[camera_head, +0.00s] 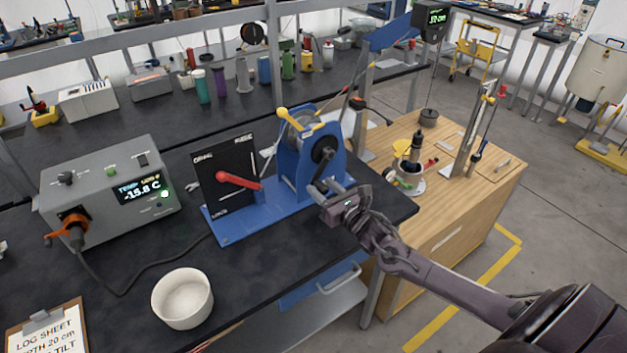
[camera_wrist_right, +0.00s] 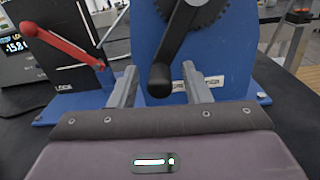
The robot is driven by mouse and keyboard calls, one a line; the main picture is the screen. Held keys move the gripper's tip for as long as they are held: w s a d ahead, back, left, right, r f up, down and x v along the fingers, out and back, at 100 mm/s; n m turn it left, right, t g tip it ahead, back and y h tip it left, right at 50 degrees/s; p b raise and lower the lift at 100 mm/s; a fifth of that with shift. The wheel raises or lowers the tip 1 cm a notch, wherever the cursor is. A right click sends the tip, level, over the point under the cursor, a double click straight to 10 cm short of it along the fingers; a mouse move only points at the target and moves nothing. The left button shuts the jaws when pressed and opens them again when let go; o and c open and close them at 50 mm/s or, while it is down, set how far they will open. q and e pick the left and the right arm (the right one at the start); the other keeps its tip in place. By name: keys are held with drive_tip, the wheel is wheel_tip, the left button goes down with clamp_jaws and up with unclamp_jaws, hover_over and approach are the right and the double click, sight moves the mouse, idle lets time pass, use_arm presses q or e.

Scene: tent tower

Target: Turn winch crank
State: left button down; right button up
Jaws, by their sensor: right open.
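The blue winch (camera_head: 292,160) stands on a blue base plate on the black bench, with a drum and a toothed wheel. Its black crank (camera_head: 323,158) is on the side facing my right arm, with the handle low. My right gripper (camera_head: 326,187) is open at the crank's lower end. In the right wrist view, the crank handle (camera_wrist_right: 160,78) hangs between the two grey fingers, with a gap on each side. Whether it is deep enough between them is hard to tell. My left gripper is not in view.
A black panel (camera_head: 222,182) with a red lever (camera_head: 238,180) stands left of the crank. A grey box (camera_head: 108,190) reads about -15.8 C. A white bowl (camera_head: 182,297) and a log sheet (camera_head: 48,330) lie nearer. A wooden table (camera_head: 470,205) stands right.

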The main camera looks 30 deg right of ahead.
sight(317, 183)
drive_tip(key=shift+w+a, duration=0.2)
drive_tip(key=shift+w, duration=1.3)
drive_tip(key=shift+c, duration=0.2)
clamp_jaws()
